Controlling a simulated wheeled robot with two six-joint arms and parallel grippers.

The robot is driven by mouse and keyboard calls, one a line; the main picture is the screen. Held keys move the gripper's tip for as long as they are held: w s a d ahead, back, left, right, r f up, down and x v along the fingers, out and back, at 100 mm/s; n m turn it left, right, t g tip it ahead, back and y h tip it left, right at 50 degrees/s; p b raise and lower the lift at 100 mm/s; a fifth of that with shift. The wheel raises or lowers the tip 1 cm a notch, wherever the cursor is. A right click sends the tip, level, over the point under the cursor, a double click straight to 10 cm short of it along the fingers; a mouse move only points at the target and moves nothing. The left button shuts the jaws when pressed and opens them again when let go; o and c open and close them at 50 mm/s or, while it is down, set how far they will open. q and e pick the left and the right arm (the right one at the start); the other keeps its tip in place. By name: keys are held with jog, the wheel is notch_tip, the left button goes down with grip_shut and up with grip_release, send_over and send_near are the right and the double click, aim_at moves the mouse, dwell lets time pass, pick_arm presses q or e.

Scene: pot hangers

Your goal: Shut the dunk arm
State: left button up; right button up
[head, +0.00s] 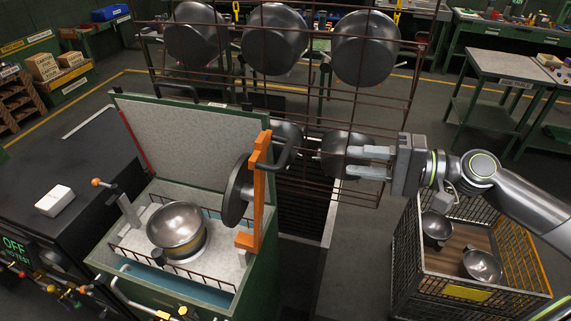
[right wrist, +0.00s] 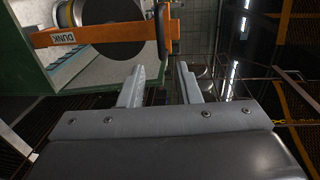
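The dunk arm (head: 259,190) is an orange bar with a black disc (head: 237,191) and a black handle (head: 286,152). It stands upright at the right edge of the open green tank (head: 262,272), and the disc is on edge, not over the pot. A metal pot (head: 177,226) sits in the tank. My right gripper (head: 346,162) is open and empty, to the right of the handle and apart from it. In the right wrist view the orange bar (right wrist: 100,34), marked DUNK, lies beyond the open fingers (right wrist: 160,77). My left gripper is not in view.
A wire rack with hanging pots (head: 275,38) stands behind, and two lower pots hang near my right gripper. The tank's lid (head: 195,130) is raised. A wire crate (head: 455,268) with two pots stands at the right. A black cabinet (head: 62,190) is at the left.

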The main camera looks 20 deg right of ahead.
jog(key=b, duration=0.3)
send_near(285, 151)
jog(key=shift+x, duration=1.05)
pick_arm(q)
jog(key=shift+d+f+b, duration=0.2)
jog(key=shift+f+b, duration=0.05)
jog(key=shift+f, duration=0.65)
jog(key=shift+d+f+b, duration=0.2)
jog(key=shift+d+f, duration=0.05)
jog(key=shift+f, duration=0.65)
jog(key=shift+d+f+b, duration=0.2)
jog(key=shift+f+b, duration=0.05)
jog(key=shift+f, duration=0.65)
pick_arm(e)
jog(key=shift+f+x, duration=0.2)
jog(key=shift+x, duration=1.8)
jog(key=shift+f+x, duration=0.2)
jog(key=shift+x, duration=1.8)
jog(key=shift+s, duration=0.1)
grip_shut()
